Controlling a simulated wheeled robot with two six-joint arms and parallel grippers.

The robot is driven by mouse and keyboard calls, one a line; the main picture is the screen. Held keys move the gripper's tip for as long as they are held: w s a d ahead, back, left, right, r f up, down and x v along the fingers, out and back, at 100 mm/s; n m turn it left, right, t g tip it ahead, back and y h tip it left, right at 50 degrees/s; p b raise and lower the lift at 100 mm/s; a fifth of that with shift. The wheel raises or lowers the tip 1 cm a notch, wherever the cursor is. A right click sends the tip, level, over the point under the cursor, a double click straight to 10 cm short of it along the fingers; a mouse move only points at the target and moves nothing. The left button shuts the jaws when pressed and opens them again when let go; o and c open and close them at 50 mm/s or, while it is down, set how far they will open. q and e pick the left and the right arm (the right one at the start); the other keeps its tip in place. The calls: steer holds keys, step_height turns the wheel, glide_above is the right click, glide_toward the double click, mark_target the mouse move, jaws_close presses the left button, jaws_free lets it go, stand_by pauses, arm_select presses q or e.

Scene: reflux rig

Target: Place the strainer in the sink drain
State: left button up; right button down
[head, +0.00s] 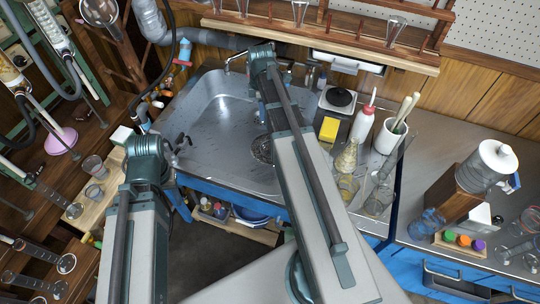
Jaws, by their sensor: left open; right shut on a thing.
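The steel sink (215,110) is in the middle of the head view. A dark round perforated piece (262,150) lies at the right of its basin, partly covered by my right forearm; I cannot tell whether it is the drain, the strainer, or both together. My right arm reaches over the sink. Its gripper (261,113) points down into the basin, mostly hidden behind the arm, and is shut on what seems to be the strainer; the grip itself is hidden. My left gripper (183,143) is open and empty by the sink's left front corner.
A yellow sponge (329,129), a white bottle (363,124) and a white pot (390,136) stand right of the sink. Glass flasks (347,158) are close to my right arm. A wooden rack (320,48) hangs above. Beakers (93,166) stand at left.

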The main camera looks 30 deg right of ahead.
steer(key=d+f+b, duration=0.3)
steer(key=f+b, duration=0.6)
steer(key=f, duration=0.1)
steer(key=shift+d+f+m, duration=0.2)
steer(key=shift+d+m, duration=0.1)
steer(key=shift+d, duration=0.1)
steer(key=shift+s, duration=0.1)
step_height(320, 180, down, 10)
steer(key=b, duration=1)
steer(key=shift+f, duration=0.1)
steer(key=shift+f+b, duration=0.15)
steer(key=shift+b, duration=0.15)
steer(key=c, duration=0.8)
jaws_free()
steer(key=shift+o, duration=0.2)
steer(key=shift+r, duration=0.25)
step_height(320, 180, up, 12)
steer(key=p, duration=1.2)
steer(key=shift+p, duration=0.35)
